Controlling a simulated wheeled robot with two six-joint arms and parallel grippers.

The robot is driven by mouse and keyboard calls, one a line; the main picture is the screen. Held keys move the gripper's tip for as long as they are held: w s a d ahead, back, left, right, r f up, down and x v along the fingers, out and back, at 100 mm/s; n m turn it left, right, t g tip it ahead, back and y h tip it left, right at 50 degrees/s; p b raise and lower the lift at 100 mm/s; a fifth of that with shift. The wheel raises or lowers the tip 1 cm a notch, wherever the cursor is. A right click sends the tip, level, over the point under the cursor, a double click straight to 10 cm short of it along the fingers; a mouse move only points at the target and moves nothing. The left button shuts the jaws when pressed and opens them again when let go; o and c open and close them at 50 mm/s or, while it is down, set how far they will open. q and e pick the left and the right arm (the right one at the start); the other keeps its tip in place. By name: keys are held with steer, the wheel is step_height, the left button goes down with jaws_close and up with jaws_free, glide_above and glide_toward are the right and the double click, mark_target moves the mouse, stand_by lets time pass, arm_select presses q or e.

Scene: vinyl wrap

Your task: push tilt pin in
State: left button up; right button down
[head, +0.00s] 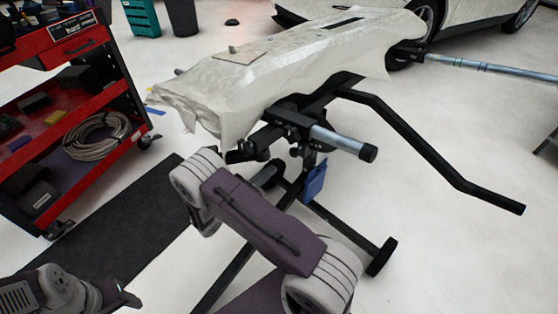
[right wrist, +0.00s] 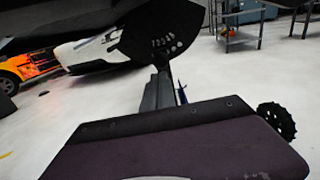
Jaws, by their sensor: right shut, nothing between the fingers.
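A black stand (head: 320,95) holds a long panel draped in pale wrap (head: 300,55) in the head view. The right wrist view shows a dark rounded plate with several holes (right wrist: 170,38), on a post (right wrist: 163,90). I cannot make out the tilt pin itself. My right gripper (head: 241,152) is beside the stand's head, just under the panel's lower edge. It is small, dark and partly hidden, shut and empty. Part of my left arm shows at the bottom left; its gripper (head: 126,299) is cut by the frame.
A red tool cart (head: 95,95) with a coiled hose (head: 97,135) stands at the left. A black bent handle (head: 430,155) reaches right from the stand. A wheel (head: 382,257) ends the stand's leg. A pale car is behind.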

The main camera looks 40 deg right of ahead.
arm_select(q)
step_height(320, 180, up, 2)
steer(key=shift+r+p, duration=0.1)
steer(key=shift+p, duration=0.5)
arm_select(e)
steer(key=a, duration=0.3)
steer(key=s+a, duration=0.1)
steer(key=a, duration=0.1)
steer(key=shift+a+f, duration=0.1)
steer(key=shift+a, duration=0.25)
